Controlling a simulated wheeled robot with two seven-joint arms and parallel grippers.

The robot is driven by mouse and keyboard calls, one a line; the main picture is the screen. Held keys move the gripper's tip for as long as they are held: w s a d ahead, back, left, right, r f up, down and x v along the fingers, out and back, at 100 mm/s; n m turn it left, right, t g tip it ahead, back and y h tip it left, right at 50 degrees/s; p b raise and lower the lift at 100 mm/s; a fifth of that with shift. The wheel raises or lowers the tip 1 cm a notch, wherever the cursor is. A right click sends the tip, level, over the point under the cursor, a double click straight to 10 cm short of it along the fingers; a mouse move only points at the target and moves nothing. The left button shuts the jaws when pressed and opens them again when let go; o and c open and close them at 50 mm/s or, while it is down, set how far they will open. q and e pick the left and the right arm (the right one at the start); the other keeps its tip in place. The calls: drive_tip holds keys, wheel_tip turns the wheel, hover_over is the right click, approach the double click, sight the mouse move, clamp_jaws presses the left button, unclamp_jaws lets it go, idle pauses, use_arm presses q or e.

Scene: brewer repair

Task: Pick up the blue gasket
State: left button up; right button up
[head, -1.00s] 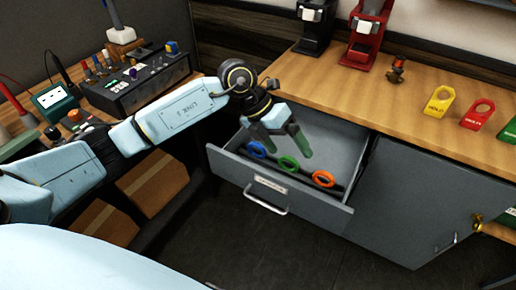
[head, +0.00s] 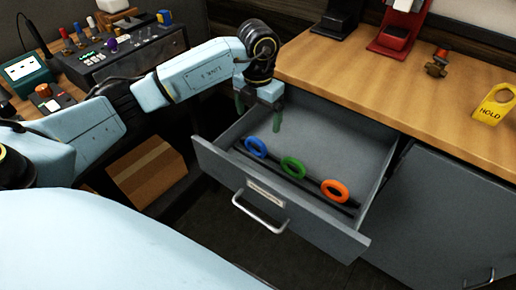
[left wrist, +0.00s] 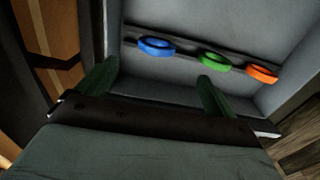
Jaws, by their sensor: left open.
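The blue gasket (head: 256,147) is a ring in a dark rack inside the open grey drawer (head: 225,172), at the left of a row of three. The green gasket (head: 292,167) is in the middle and the orange gasket (head: 335,190) at the right. My left gripper (head: 258,122) is open and empty over the drawer's left part, just behind the blue gasket in the head view. In the left wrist view, the blue gasket (left wrist: 156,46) lies beyond and between the two green fingers (left wrist: 158,92), apart from them. My right gripper is not in view.
The wooden counter (head: 390,90) runs behind the drawer, with a yellow HOLD tag (head: 494,104) and a small brass fitting (head: 437,62) on it. A grey cabinet door (head: 450,215) is right of the drawer. A cardboard box (head: 147,171) sits at the left below.

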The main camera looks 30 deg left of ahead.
sight(256, 139)
use_arm(q)
wheel_tip(256, 139, down, 6)
drive_tip(key=shift+b, duration=0.45)
drive_tip(key=f, duration=0.3)
drive_tip(key=f+b, duration=0.1)
drive_tip(key=shift+s+a+f, duration=0.15)
drive_tip(key=shift+a+f, duration=0.15)
drive_tip(key=shift+f, duration=0.5)
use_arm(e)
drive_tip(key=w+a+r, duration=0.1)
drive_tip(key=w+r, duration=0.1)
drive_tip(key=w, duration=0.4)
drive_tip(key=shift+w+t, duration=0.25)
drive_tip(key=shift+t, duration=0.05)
use_arm(q)
drive_tip(key=shift+r, duration=0.1)
drive_tip(key=c, duration=1)
